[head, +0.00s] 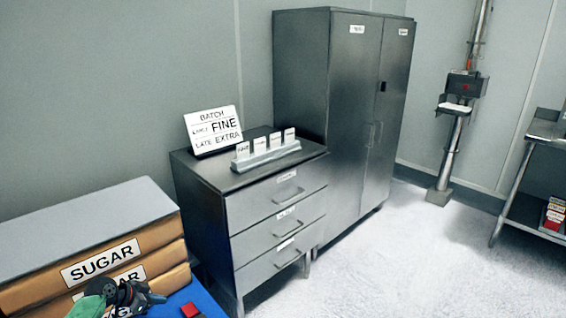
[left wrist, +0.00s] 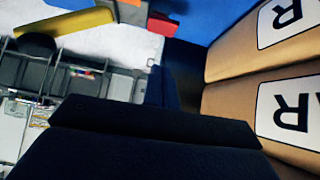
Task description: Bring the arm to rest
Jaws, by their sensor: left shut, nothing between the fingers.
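My left gripper (head: 150,297) shows at the bottom left of the head view, in front of the lower sugar bag and above a blue surface. Its dark fingers (left wrist: 155,130) fill the lower middle of the left wrist view. They are shut with nothing between them. The brown sugar bags (head: 130,262) are stacked just behind the gripper. They also show close by on the right of the left wrist view (left wrist: 245,50). Whether the gripper touches a bag cannot be told. My right gripper is not in view.
A blue surface (head: 205,303) with a small red block (head: 190,310) lies right of the gripper. A grey drawer cabinet (head: 250,215) carries a batch sign (head: 214,130) and a card rack (head: 266,152). A tall grey cabinet (head: 345,110) stands behind.

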